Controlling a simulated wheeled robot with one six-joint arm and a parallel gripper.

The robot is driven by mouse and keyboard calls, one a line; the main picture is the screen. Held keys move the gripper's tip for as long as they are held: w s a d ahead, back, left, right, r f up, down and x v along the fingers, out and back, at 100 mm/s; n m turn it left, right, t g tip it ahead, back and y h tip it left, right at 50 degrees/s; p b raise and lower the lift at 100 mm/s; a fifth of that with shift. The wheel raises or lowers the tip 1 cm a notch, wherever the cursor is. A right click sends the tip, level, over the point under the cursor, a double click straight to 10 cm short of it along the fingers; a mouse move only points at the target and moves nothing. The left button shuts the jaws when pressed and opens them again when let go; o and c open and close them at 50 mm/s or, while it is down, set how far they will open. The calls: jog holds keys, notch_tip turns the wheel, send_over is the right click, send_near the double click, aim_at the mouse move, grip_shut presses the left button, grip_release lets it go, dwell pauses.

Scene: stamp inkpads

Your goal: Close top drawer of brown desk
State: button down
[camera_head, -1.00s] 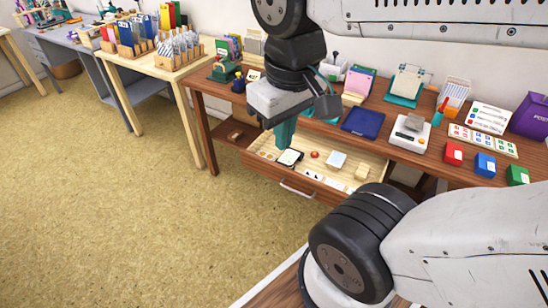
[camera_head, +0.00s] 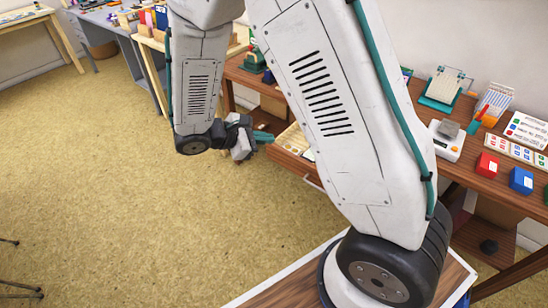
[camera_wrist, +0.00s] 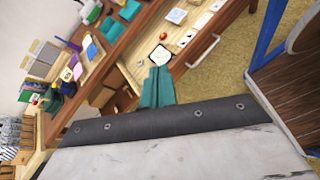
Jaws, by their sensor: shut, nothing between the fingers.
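The brown desk (camera_head: 472,178) stands at the right in the head view, partly hidden behind my arm. Its top drawer (camera_head: 288,163) is pulled out, with a pale interior and a light handle (camera_head: 313,183). In the wrist view the open drawer (camera_wrist: 184,66) holds a dark-framed white pad (camera_wrist: 160,55) and small pale pieces. My gripper (camera_head: 262,137) is at the drawer's left end in the head view, its teal fingers shut and empty. In the wrist view the fingers (camera_wrist: 157,86) point towards the drawer's near end; I cannot tell whether they touch it.
The desk top carries a scale (camera_head: 447,139), a red box (camera_head: 487,164), a blue box (camera_head: 521,180) and cards. A pale wooden table (camera_head: 150,42) and a grey desk (camera_head: 100,18) stand further left.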

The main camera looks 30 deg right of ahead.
jog(key=w+a+f+n+t, duration=0.1)
jog(key=a+f+n+t, duration=0.15)
jog(key=f, duration=0.25)
jog(key=w+a+f+n+t+h, duration=0.1)
jog(key=f+n, duration=0.2)
jog(key=f, duration=0.3)
jog(key=w+a+f+n+t, duration=0.1)
jog(key=w+f+n+t, duration=0.15)
jog(key=f, duration=0.25)
send_near(279, 154)
jog(key=shift+n+g, duration=0.3)
jog(key=x, duration=0.5)
jog(key=shift+w+d+f, duration=0.15)
jog(key=shift+d, duration=0.05)
jog(key=shift+w+d, duration=0.2)
jog(key=shift+d, duration=0.25)
